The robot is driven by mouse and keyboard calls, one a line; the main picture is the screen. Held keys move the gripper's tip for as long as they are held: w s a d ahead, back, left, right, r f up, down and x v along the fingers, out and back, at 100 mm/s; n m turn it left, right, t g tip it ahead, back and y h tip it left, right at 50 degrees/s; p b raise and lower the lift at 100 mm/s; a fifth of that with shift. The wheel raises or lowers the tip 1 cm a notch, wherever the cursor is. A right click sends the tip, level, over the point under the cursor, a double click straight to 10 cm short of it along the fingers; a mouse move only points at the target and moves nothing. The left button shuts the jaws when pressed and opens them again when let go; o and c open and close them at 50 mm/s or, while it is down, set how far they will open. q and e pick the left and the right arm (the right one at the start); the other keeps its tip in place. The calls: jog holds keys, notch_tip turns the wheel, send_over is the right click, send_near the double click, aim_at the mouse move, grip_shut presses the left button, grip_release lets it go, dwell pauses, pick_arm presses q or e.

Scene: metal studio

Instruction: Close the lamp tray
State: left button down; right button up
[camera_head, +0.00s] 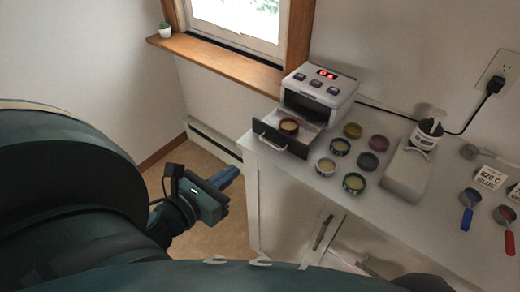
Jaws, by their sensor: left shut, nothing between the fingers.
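The lamp (321,88) is a white box with a red display and dark buttons, standing at the back left of the counter. Its tray (283,140) is pulled out toward the front left and has a dark front with a pale handle. A small round dish (289,126) sits in the tray. My left gripper (226,178) is shut and empty, left of the counter and below the tray, apart from it. My right gripper is not in view.
Several round dishes (354,182) stand on the counter (300,171) right of the tray. A grey device (405,172) stands further right, with blue and red-handled tools (467,215) beyond. A windowsill (215,62) is behind. Floor left of the counter is clear.

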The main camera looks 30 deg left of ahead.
pick_arm(q)
jog(key=p+x, duration=0.1)
jog(key=x, duration=1)
jog(key=shift+w+d+f, duration=0.1)
jog(key=shift+w+f, duration=0.05)
jog(key=shift+w, duration=0.2)
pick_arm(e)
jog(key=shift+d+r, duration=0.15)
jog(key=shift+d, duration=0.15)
